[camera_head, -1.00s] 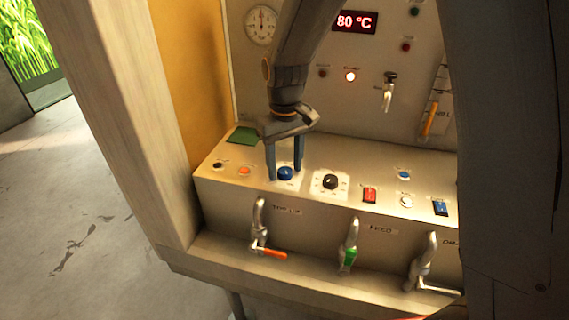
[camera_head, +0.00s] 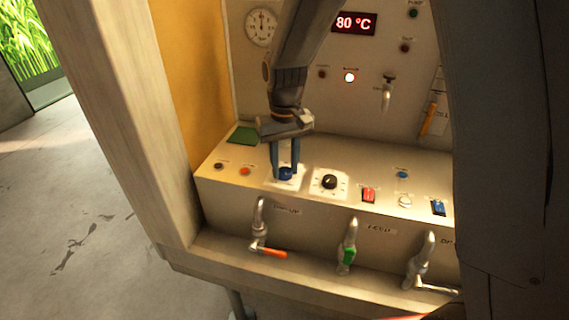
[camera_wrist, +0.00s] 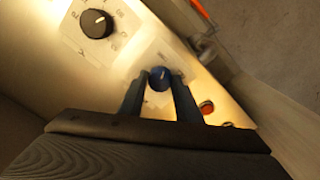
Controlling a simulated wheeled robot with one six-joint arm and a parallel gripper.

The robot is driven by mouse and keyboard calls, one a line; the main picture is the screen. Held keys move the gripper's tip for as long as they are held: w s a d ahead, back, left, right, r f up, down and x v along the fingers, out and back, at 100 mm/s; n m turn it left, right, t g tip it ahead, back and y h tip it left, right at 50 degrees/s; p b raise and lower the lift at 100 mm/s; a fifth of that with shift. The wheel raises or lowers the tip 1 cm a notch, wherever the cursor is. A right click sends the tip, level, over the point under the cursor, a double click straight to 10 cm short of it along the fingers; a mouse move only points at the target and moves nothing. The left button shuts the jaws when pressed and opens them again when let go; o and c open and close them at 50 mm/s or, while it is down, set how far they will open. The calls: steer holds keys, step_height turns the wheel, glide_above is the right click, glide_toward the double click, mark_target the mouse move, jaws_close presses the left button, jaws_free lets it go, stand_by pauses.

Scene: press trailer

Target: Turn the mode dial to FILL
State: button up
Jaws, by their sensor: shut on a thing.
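The blue dial (camera_head: 286,173) sits on a pale label plate on the sloped console top. In the wrist view the blue dial (camera_wrist: 160,79) shows a light pointer mark on its top; its label text is too small to read. My gripper (camera_head: 285,174) points down from above with its fingers shut on the blue dial, one on each side. In the wrist view my gripper's fingertips (camera_wrist: 160,78) flank the dial. A black dial (camera_head: 330,181) with a numbered scale sits just right of the blue one; it also shows in the wrist view (camera_wrist: 95,24).
Dark and orange buttons (camera_head: 245,171) lie left. Taps with orange (camera_head: 274,253) and green (camera_head: 348,256) handles hang along the front below.

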mark_target(285, 170)
steer(key=m+p, duration=0.2)
steer(key=m, duration=0.4)
steer(key=shift+r, duration=0.1)
steer(key=m+p, duration=0.1)
steer(key=m, duration=0.4)
steer(key=shift+w+m+p, duration=0.1)
steer(key=shift+m+p, duration=0.3)
steer(key=o, duration=1.1)
steer(key=shift+r+b, duration=1.1)
steer(key=shift+r, duration=2.8)
